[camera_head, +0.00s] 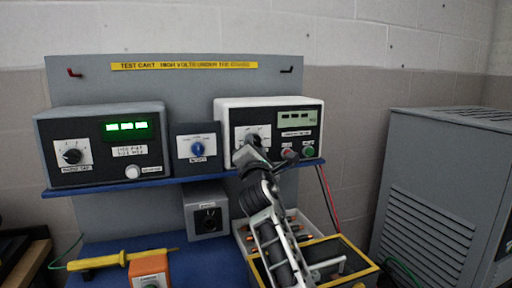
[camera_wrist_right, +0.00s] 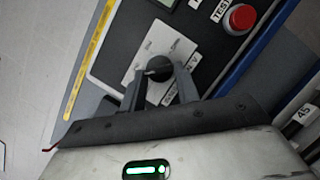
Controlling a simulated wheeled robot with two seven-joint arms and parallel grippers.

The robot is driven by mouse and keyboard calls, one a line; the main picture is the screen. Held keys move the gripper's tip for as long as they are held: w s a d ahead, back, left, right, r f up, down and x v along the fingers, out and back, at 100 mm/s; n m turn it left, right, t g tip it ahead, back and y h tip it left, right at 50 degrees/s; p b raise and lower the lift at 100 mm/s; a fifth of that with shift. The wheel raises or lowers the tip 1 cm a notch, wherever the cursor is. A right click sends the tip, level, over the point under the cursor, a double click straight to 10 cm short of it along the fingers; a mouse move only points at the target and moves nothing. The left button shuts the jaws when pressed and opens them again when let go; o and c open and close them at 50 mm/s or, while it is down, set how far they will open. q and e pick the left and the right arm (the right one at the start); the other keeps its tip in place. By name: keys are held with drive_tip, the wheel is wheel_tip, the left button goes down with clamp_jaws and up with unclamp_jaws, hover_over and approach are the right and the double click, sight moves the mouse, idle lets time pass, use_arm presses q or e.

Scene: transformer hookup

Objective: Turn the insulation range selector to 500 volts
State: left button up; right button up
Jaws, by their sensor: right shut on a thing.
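The insulation tester (camera_head: 268,107) is a white-topped box with a black front on the blue shelf, right of centre in the head view. Its range selector is a black knob (camera_wrist_right: 159,68) on a white dial plate (camera_wrist_right: 150,50), seen close in the right wrist view. My right gripper (camera_wrist_right: 160,72) is shut on this knob, one finger on each side. In the head view my right gripper (camera_head: 250,156) covers part of the dial. The dial's small markings are too blurred to read, so the knob's setting cannot be told. My left gripper is not in view.
A red button (camera_wrist_right: 242,17) sits close to the dial; a green button (camera_head: 308,152) is further right. The ratio meter (camera_head: 100,112) and a box with a blue knob (camera_head: 197,149) stand left on the shelf. Below are a grey box (camera_head: 206,222) and a yellow probe (camera_head: 110,259).

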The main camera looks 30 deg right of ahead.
use_arm(q)
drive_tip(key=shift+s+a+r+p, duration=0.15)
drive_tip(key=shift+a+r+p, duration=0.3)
drive_tip(key=shift+p, duration=1)
use_arm(e)
drive_tip(key=shift+a+r+m+g+y, duration=0.1)
drive_tip(key=shift+r+m+g+y, duration=0.2)
drive_tip(key=shift+m+g, duration=1.3)
drive_tip(key=shift+d+r+m+g+y, duration=0.15)
drive_tip(key=shift+m+y, duration=0.15)
drive_tip(key=shift+m, duration=2.85)
drive_tip(key=shift+a+r+m+g+y, duration=0.25)
drive_tip(key=shift+m+g, duration=0.5)
drive_tip(key=shift+m, duration=1.6)
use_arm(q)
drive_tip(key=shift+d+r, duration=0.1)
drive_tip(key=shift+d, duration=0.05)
use_arm(e)
drive_tip(key=shift+d, duration=0.1)
drive_tip(key=o, duration=1)
drive_tip(key=shift+c, duration=0.2)
